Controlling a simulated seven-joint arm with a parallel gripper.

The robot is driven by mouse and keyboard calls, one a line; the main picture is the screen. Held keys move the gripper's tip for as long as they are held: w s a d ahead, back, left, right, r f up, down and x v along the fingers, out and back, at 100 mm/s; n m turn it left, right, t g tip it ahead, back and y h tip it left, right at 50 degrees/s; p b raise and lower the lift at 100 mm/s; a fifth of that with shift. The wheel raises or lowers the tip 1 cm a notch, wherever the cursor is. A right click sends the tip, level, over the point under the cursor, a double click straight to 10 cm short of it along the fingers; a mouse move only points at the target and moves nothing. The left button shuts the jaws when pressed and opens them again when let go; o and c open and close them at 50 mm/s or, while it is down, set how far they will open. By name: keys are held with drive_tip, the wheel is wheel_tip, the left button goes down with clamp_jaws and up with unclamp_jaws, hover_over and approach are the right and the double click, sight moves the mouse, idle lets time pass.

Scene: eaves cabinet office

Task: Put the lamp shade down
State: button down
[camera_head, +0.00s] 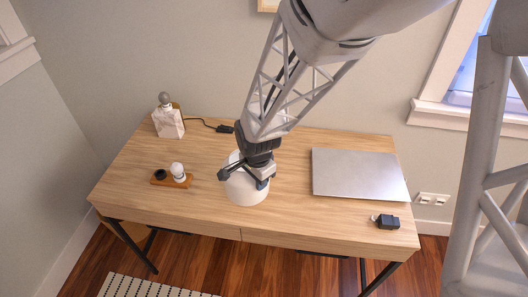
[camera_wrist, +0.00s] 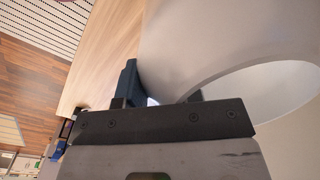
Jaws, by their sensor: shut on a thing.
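The white lamp shade (camera_head: 243,192) is at the desk's middle, near the front edge. My gripper (camera_head: 247,174) is over its top and shut on its wall by the rim. The arm hides part of the shade's top. In the wrist view the shade (camera_wrist: 205,35) fills the right side, with its round opening at the right. The gripper's fingers (camera_wrist: 160,96) are at the shade's edge, one of them dark blue-grey. I cannot tell whether the shade's lower edge touches the desk. The wooden desk (camera_head: 290,222) is below it.
A white marbled lamp base (camera_head: 168,124) with a cord stands at the back left. A small wooden tray (camera_head: 164,181) holds a white bulb (camera_head: 178,171) and a black ring. A closed silver laptop (camera_head: 357,173) and a black adapter (camera_head: 387,221) lie at the right. Bare desk separates them.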

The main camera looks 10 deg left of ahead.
drive_tip(key=c, duration=0.8)
unclamp_jaws()
drive_tip(key=shift+f, duration=0.1)
drive_tip(key=shift+r, duration=0.2)
drive_tip(key=shift+s+d+r, duration=0.1)
drive_tip(key=shift+r, duration=2.85)
drive_tip(key=shift+s+d+r, duration=0.1)
drive_tip(key=shift+r, duration=2.85)
